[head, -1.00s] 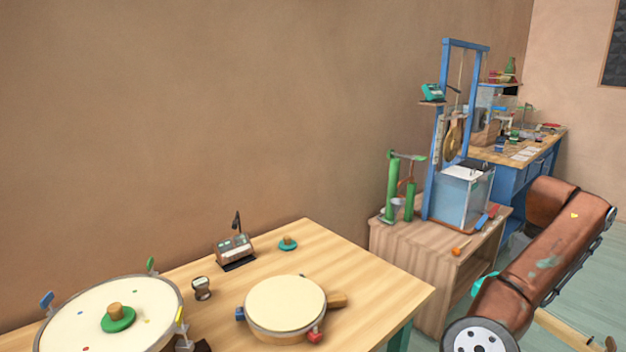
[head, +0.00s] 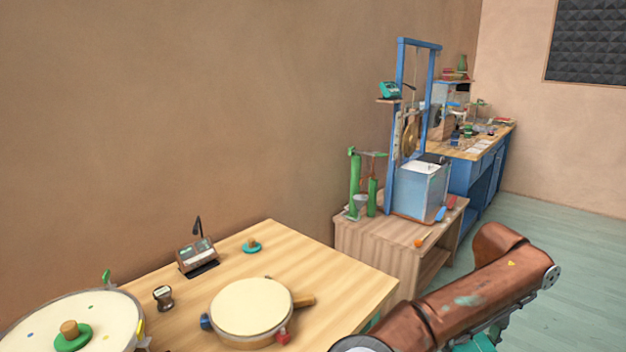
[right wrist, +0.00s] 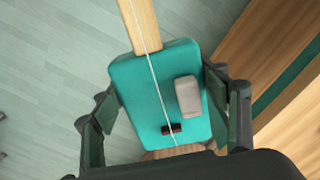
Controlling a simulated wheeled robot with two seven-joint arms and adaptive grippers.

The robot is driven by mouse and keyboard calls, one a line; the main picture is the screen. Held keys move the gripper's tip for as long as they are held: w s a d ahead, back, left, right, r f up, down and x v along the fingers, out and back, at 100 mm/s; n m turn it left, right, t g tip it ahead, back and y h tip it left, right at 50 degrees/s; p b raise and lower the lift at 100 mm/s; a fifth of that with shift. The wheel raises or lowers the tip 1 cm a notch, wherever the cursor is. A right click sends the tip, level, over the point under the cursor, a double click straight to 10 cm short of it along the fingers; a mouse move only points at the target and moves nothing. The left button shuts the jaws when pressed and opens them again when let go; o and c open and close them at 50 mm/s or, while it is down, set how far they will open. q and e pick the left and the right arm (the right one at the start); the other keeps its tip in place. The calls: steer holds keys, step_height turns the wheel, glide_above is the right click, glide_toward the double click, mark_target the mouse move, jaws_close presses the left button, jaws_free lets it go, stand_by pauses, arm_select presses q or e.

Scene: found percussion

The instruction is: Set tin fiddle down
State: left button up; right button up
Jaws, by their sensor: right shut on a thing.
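The tin fiddle (right wrist: 137,77) has a teal box body, a pale wooden neck, one white string, a grey block and a small dark bridge. In the right wrist view my right gripper (right wrist: 166,115) is shut on its body, one finger on each side. The fiddle is held over the green floor, beside a wooden table edge. In the head view a teal part of it (head: 478,343) shows at the bottom edge below my right arm; the rest is hidden. My left gripper is not in view.
The light wood table (head: 330,268) holds a round drum (head: 252,306), a larger drum (head: 75,325), a small meter box (head: 197,255) and a teal knob piece (head: 251,246). A low wooden cabinet (head: 380,250) carries a water tank (head: 420,188). The table's right part is bare.

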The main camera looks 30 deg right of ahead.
steer(key=a+f+n, duration=0.2)
steer(key=a+n, duration=0.1)
steer(key=a, duration=1.5)
steer(key=a+f+n, duration=0.2)
steer(key=a+f, duration=0.1)
steer(key=a, duration=1.4)
arm_select(q)
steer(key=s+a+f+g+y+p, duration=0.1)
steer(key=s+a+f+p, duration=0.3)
steer(key=p, duration=0.5)
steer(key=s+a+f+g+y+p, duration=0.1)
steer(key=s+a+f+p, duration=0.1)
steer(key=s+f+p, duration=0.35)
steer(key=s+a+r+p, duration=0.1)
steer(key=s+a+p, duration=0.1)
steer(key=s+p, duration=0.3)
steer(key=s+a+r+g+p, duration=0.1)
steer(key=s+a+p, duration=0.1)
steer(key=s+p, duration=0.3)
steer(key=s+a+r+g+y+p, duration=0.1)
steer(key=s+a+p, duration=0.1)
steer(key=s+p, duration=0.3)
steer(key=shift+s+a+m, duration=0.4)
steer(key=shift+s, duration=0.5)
arm_select(e)
step_height(320, 180, up, 30)
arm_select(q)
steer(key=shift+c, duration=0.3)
arm_select(e)
steer(key=shift+w+a, duration=0.1)
